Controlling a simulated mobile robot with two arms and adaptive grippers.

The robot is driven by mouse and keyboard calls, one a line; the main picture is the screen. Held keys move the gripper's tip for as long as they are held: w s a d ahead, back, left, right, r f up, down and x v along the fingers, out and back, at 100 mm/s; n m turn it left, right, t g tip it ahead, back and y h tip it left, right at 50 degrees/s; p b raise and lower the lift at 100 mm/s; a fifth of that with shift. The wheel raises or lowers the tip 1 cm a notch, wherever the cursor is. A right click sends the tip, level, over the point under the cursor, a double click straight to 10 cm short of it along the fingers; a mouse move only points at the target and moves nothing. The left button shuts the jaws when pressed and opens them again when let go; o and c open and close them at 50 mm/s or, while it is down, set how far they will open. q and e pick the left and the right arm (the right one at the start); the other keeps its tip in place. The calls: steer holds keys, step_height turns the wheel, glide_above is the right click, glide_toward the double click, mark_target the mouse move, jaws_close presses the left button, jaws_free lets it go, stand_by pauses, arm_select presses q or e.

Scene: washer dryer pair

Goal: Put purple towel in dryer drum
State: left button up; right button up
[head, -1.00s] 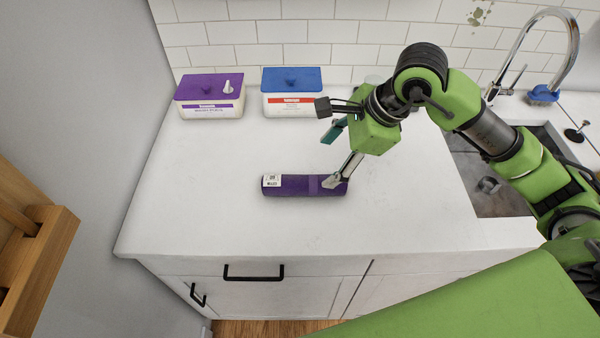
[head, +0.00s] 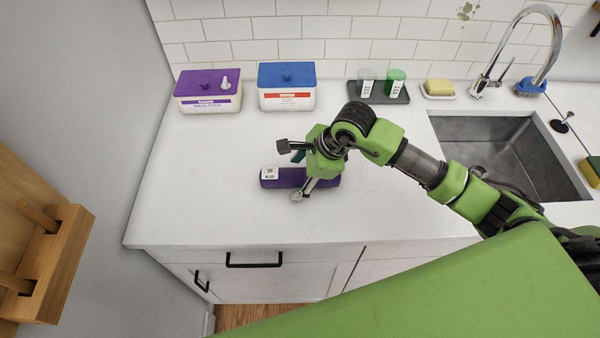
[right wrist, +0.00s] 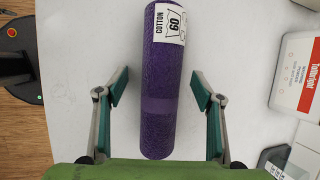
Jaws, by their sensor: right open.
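The purple towel (head: 284,178) is rolled up and lies on the white counter, with a white label at its left end. In the right wrist view the towel (right wrist: 160,110) lies between the two spread fingers, with a gap on each side. My right gripper (head: 302,176) is open and is over the towel's right part, hiding some of it. In the right wrist view the right gripper's fingertips (right wrist: 159,90) touch nothing that I can see. My left gripper is not in view. The dryer is not in view.
A purple-lidded box (head: 208,92) and a blue-lidded box (head: 287,88) stand at the back wall. A dark tray (head: 378,94) holds two small containers. A sink (head: 495,150) is at the right. The counter left of the towel is clear.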

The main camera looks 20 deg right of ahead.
steer(key=c, duration=1.4)
steer(key=shift+c, duration=0.5)
